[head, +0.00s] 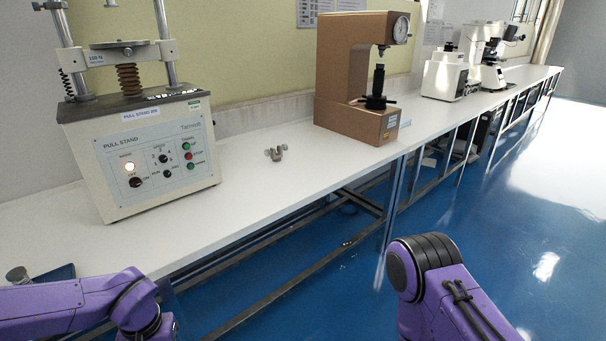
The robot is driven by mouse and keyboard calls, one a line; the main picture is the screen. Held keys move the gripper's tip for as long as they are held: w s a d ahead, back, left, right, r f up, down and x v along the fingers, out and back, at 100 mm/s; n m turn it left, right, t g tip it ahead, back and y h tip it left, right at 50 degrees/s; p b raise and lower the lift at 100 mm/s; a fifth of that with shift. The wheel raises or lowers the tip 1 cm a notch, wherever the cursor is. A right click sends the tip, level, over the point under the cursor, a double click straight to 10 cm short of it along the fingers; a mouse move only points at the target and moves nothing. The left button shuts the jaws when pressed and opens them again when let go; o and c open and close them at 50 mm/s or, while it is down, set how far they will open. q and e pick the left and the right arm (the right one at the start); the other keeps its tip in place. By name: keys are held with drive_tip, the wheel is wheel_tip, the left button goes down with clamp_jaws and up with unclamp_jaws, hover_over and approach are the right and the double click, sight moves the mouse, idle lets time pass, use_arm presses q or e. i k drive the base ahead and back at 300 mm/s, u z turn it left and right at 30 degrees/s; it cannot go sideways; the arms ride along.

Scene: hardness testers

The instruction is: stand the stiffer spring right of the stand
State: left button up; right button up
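The pull stand (140,165) is a cream machine at the left of the bench, with a dark top, two steel posts and a front panel of knobs and buttons. A copper-brown coil spring (129,80) stands upright on its top, between the posts and under the crosshead (125,53). A thinner dark coil spring (67,84) shows beside the left post. Which spring is stiffer cannot be told from this view. My two purple arms show at the bottom edge, but neither gripper is in view.
A small metal clamp-like part (275,153) lies on the white bench (240,180) right of the stand, with clear bench around it. A brown hardness tester (350,80) stands beyond. White instruments (445,75) stand farther back. A dark blue object (56,273) lies at the near left.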

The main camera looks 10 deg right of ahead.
sight(309, 164)
drive_tip(key=z, duration=0.35)
drive_tip(key=k, duration=0.6)
drive_tip(key=z, duration=1.4)
drive_tip(key=i, duration=2.85)
drive_tip(key=u, duration=0.95)
